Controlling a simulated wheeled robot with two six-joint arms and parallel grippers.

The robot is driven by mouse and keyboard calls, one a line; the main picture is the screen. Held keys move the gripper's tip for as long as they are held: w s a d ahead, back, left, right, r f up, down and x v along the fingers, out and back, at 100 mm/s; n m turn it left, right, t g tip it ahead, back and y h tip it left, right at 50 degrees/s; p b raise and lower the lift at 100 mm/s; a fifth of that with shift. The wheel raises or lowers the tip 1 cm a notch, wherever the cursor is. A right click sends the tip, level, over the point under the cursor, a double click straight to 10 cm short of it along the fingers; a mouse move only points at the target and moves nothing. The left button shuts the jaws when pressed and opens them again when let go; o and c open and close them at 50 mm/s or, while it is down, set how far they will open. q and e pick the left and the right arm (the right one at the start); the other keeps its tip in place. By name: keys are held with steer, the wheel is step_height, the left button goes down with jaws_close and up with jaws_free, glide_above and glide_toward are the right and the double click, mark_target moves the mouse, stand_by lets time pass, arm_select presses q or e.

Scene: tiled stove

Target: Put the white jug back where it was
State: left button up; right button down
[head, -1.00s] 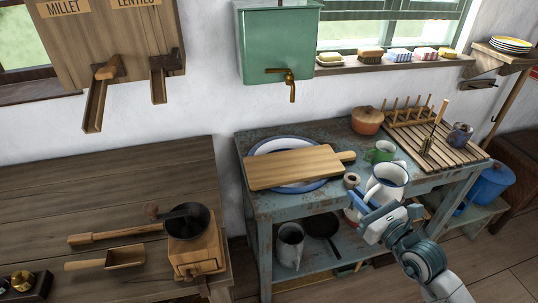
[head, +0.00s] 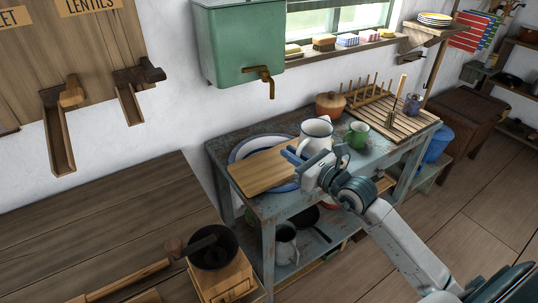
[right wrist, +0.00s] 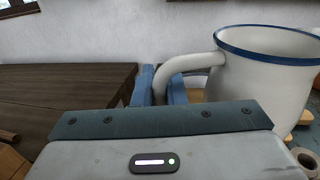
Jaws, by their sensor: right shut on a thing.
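The white jug (head: 316,137) with a blue rim is upright near the right end of the wooden board on the blue bench. It fills the right of the right wrist view (right wrist: 262,75), its handle pointing at my gripper. My right gripper (head: 293,156) is shut on the jug's handle; its blue fingers (right wrist: 161,85) sit on both sides of the handle. The jug's base is partly hidden behind the gripper, so I cannot tell whether it touches anything. My left gripper is not in view.
The board (head: 258,172) lies over a blue-rimmed basin (head: 240,150). A green mug (head: 357,135), a lidded brown pot (head: 329,105) and a slatted rack (head: 408,122) stand to the right. A green water tank (head: 238,45) with a brass tap (head: 263,78) hangs above.

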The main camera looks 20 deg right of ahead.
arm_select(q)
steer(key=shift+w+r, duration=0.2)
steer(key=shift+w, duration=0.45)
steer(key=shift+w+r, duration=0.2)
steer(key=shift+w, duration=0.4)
arm_select(e)
steer(key=w+a+f, duration=0.2)
steer(key=w+f, duration=0.2)
steer(key=w, duration=0.6)
steer(key=shift+a+f, duration=0.2)
steer(key=shift+a, duration=0.1)
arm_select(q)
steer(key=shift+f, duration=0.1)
arm_select(e)
steer(key=shift+f, duration=0.1)
steer(key=c, duration=1.5)
jaws_free()
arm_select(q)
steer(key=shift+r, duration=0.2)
